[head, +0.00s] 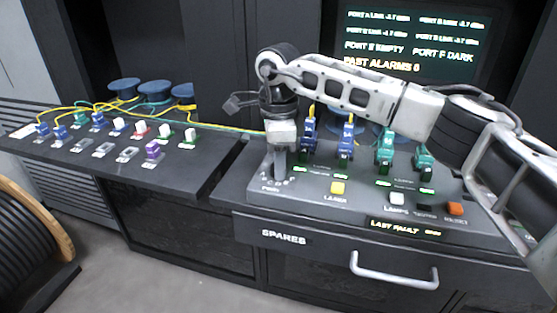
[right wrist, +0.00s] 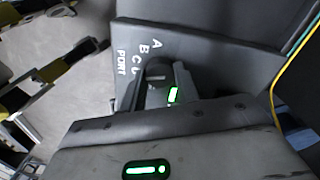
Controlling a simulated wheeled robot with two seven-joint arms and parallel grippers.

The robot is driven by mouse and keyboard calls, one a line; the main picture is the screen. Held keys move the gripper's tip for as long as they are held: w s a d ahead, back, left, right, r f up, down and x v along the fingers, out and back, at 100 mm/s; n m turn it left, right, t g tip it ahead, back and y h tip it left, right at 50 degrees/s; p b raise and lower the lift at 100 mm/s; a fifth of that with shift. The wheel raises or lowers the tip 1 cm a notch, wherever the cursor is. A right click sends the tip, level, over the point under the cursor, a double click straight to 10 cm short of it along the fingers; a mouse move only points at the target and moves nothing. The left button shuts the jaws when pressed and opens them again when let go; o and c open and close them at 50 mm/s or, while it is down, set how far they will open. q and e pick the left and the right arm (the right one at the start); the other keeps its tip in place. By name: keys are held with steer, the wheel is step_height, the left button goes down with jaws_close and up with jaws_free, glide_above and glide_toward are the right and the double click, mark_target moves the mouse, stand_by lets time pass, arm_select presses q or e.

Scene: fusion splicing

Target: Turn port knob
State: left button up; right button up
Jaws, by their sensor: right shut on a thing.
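The port knob (right wrist: 157,74) is a small dark round knob on the grey panel in the right wrist view, beside the white letters A, B, C and the word PORT. A further letter is partly covered. My right gripper (right wrist: 160,88) has its fingers on either side of the knob and is shut on it. In the head view my right gripper (head: 279,165) points straight down at the left end of the console (head: 310,207), hiding the knob. Which letter the knob points to cannot be told. My left gripper is in neither view.
Blue and green connectors (head: 385,150) stand on the console right of my gripper. A yellow button (head: 337,188), a white button (head: 397,199) and an orange button (head: 455,208) lie in front. A left shelf (head: 110,170) holds plugs and cables. A screen (head: 410,42) stands behind.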

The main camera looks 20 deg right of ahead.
steer(key=shift+r, duration=0.15)
steer(key=o, duration=1)
step_height(320, 180, up, 16)
steer(key=shift+f, duration=0.1)
